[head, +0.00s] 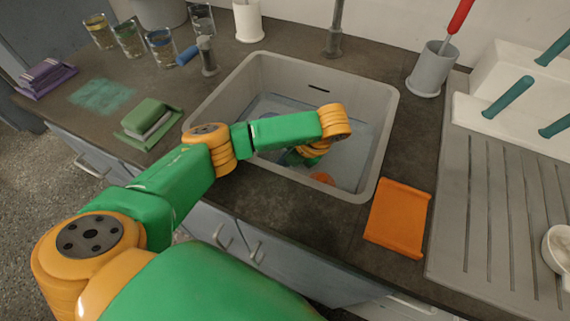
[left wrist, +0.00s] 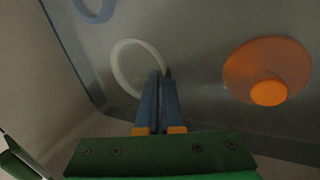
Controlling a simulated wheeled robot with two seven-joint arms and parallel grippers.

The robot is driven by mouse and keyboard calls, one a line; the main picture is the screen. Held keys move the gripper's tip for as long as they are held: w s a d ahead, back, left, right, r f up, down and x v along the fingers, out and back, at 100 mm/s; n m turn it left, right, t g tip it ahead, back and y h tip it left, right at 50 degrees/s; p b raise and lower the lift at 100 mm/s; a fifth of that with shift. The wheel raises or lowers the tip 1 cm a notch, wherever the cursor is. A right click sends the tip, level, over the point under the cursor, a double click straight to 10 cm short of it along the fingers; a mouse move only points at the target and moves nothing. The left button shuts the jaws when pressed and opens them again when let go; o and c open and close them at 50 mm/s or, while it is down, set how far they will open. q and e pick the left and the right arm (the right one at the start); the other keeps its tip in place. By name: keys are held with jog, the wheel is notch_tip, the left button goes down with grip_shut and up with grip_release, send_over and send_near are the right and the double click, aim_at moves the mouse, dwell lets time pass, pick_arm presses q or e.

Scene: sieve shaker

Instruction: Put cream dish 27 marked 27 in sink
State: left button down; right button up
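My left gripper (head: 308,158) reaches down into the grey sink (head: 262,72); the wrist hides most of it in the head view. In the left wrist view its two blue fingers (left wrist: 161,78) are nearly together, with a thin gap. A cream ring-shaped rim, seemingly the cream dish (left wrist: 118,72), meets the fingertips, and they look shut on its edge. Its mark cannot be read, and the fingers hide part of it. I cannot tell whether it touches the sink floor. My right gripper is not in view.
In the sink are an orange round piece (left wrist: 268,68) and a blue ring-shaped rim (left wrist: 92,12). An orange cloth (head: 398,218) lies right of the sink, near the ribbed drainboard (head: 500,215). A grey cup (head: 430,70), green sponge (head: 150,115) and several glasses (head: 160,48) stand around.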

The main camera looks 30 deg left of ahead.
pick_arm(q)
jog(key=c, duration=1.1)
grip_release()
jog(key=shift+o, duration=0.2)
jog(key=p+v, duration=0.5)
jog(key=v, duration=0.7)
